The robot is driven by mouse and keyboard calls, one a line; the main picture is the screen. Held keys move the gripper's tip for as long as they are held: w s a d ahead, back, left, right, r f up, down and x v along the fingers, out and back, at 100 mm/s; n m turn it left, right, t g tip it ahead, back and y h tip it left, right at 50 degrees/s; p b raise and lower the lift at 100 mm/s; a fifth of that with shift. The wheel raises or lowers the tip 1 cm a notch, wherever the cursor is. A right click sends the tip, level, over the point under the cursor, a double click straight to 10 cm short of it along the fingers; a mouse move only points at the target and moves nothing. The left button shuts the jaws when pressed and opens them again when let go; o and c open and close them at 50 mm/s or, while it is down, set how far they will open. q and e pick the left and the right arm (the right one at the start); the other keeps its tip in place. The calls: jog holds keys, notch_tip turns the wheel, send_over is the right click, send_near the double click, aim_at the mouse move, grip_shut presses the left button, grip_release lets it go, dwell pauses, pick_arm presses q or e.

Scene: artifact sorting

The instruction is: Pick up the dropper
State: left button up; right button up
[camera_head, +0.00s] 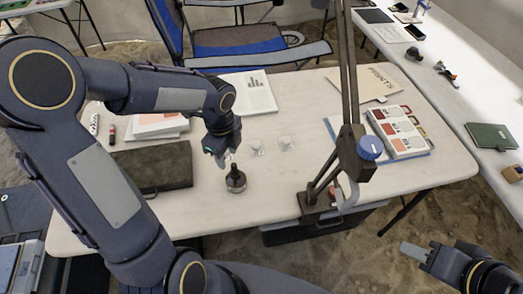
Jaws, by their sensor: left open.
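The dropper (235,180) is a small dark bottle standing upright on the white table, near its front edge. My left gripper (226,160) is directly above and slightly behind the bottle, pointing down at it. It is open, and its fingertips are close to the bottle's top; I cannot tell whether they touch it. My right gripper (415,252) is at the lower right, away from the table, with only part of it in view.
A clamp-on lamp arm (350,150) stands at the table's front edge, right of the dropper. Two small clear containers (287,142) are behind the dropper. A dark folder (152,167) lies left. A boxed set (397,130) lies right. A blue chair (240,40) is behind.

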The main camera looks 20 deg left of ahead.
aim_at(234, 165)
pick_arm(q)
jog(key=shift+w+d+f+m, duration=0.15)
jog(key=shift+w+f+m, duration=0.15)
jog(key=shift+w, duration=0.1)
jog(key=shift+w+d+f+m, duration=0.1)
jog(key=shift+w+f+m, duration=0.05)
jog(key=shift+w+m, duration=0.2)
jog(key=shift+w+d+f, duration=0.1)
jog(key=shift+w+f, duration=0.2)
notch_tip(234, 165, down, 7)
jog(key=shift+s+f, duration=0.1)
grip_shut()
